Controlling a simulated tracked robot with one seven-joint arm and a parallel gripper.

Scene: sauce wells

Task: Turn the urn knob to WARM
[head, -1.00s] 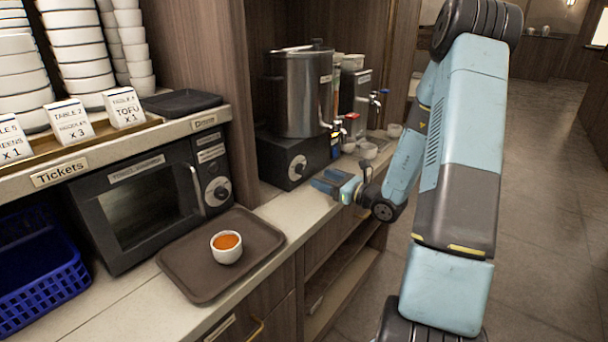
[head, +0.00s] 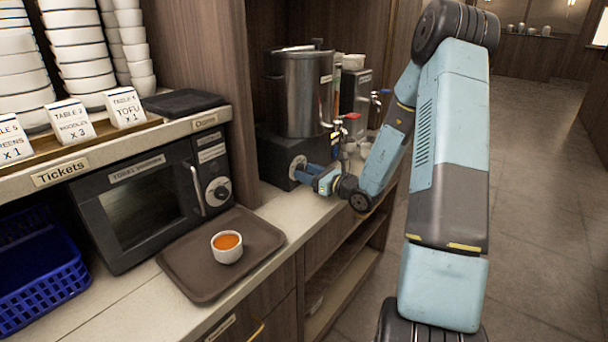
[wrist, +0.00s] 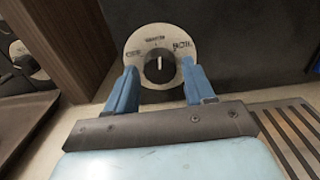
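The urn (head: 305,95) is a steel pot on a dark base (head: 275,155) at the back of the counter. Its knob (wrist: 159,68) is black on a round pale dial (wrist: 140,40). In the wrist view the white pointer stands about straight up, toward the blurred top label; a label at the right looks like BOIL. My gripper (wrist: 160,85) is open, with one blue finger on each side of the knob's lower part. I cannot tell whether the fingers touch it. In the head view my gripper (head: 307,172) is at the dial and hides most of the knob.
A towel warmer (head: 140,205) with its own knob stands left of the urn. A brown tray (head: 190,285) with a cup of orange sauce (head: 227,246) lies in front of it. A second dispenser (head: 357,95) and small cups stand right of the urn.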

